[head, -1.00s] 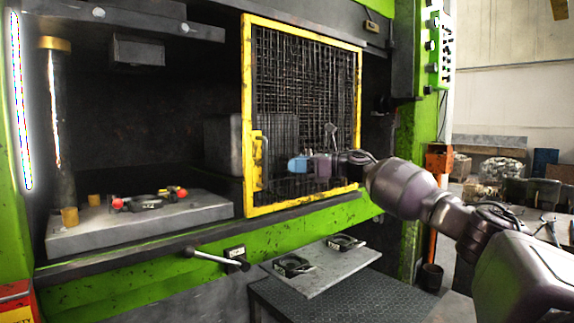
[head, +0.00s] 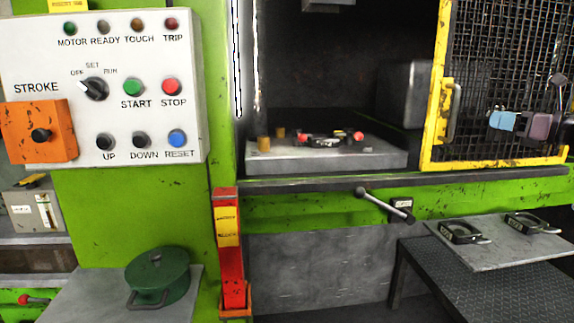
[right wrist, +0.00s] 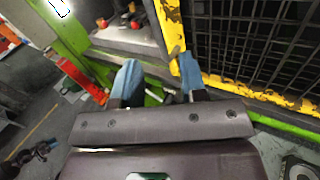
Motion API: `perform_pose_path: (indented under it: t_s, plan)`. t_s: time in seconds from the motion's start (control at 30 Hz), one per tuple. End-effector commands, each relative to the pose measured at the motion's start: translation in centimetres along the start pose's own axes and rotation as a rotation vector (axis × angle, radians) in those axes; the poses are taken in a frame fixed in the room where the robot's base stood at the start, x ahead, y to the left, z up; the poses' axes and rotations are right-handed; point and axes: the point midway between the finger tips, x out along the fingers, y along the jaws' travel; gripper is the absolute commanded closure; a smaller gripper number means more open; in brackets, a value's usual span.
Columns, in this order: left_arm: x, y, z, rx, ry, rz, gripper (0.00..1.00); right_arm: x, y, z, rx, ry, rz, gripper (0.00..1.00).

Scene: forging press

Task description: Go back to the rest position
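I cannot tell the exact gap to the guard. My left gripper is in neither current view.
A control panel (head: 130,60) fills the upper left. The press bed (head: 345,160) carries a dark part with red ends (head: 325,139). A lever (head: 385,204) sticks out below. A plate (head: 485,252) with two dark parts is at right, a green lidded pot (head: 158,277) at lower left.

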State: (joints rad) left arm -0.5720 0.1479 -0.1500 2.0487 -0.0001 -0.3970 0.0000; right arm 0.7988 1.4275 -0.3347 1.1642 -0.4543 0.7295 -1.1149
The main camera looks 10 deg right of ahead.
Motion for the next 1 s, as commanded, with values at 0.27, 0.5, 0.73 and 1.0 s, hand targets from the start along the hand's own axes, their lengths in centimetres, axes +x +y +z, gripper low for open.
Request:
perform_pose_path:
  t_s: [0.27, 0.5, 0.73, 1.0]
  plan:
    - [-0.1, 0.0, 0.1, 0.0, -0.001, 0.0, 0.57, 1.9, 0.3, 2.5, 0.369, -0.169, -0.097, 0.61]
    - [-0.1, 0.0, 0.1, 0.0, -0.002, 0.0, 0.57, 6.8, 3.9, -3.2, 0.824, -0.284, -0.072, 0.61]
    - [-0.1, 0.0, 0.1, -0.001, -0.001, 0.0, 0.57, 9.5, 7.9, -13.9, 1.274, -0.318, -0.087, 0.61]
    - [0.0, 0.0, 0.0, -0.001, -0.001, 0.0, 0.57, 8.8, 14.7, -28.9, 1.827, -0.348, -0.184, 0.61]
